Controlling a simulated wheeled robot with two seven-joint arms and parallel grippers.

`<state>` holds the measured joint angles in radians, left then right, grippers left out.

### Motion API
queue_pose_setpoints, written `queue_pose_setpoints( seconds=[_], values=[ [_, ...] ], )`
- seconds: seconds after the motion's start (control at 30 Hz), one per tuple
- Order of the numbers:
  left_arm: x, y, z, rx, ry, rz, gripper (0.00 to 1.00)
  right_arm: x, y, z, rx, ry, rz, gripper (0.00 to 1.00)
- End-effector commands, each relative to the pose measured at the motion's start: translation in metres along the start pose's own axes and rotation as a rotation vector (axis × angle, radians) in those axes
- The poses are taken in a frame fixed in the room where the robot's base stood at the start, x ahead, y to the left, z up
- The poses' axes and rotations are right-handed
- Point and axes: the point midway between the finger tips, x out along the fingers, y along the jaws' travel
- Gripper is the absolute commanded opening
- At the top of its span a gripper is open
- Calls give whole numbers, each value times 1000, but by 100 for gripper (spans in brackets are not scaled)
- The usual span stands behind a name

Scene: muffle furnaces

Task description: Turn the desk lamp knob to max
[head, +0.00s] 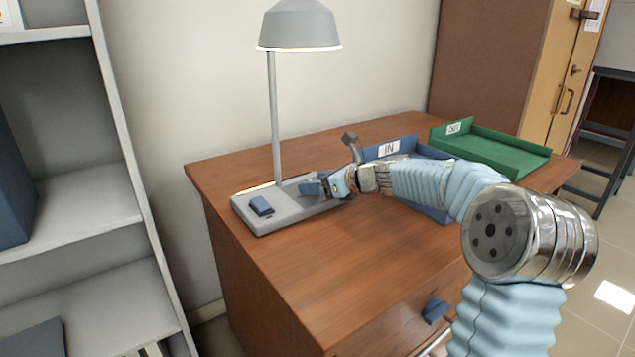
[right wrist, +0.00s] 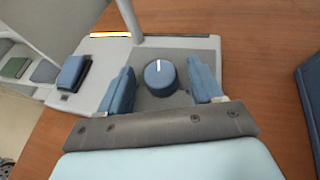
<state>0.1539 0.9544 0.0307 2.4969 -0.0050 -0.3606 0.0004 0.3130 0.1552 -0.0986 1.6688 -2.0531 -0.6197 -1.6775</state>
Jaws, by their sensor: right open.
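The desk lamp (head: 300,28) has a grey shade on a thin pole above a flat grey base (head: 268,222) on the wooden desk. In the right wrist view the round blue knob (right wrist: 160,78) stands on the lamp base, with a white mark pointing to the far side. My right gripper (right wrist: 162,84) is open, with one blue finger on each side of the knob and a gap to each. In the head view my right gripper (head: 325,186) hides the knob. A blue rocker switch (head: 261,206) sits at the left of the base. My left gripper is not in view.
A blue tray (head: 432,152) labelled IN stands behind my right arm, and a green tray (head: 500,153) is at the back right. A grey shelf (head: 90,215) stands left of the desk (head: 270,275). The front desk top is clear.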

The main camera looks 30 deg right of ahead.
Motion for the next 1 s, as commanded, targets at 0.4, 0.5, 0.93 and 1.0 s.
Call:
queue_pose_setpoints(
  seconds=[0.4,0.5,0.93,1.0],
  values=[
    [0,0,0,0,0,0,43,2,0,0,0,0,0,47],
    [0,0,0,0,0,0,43,2,0,0,0,0,0,31],
    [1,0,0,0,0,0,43,2,1,0,12,0,-28,9],
    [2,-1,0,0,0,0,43,2,2,0,22,0,-53,9]
  ],
)
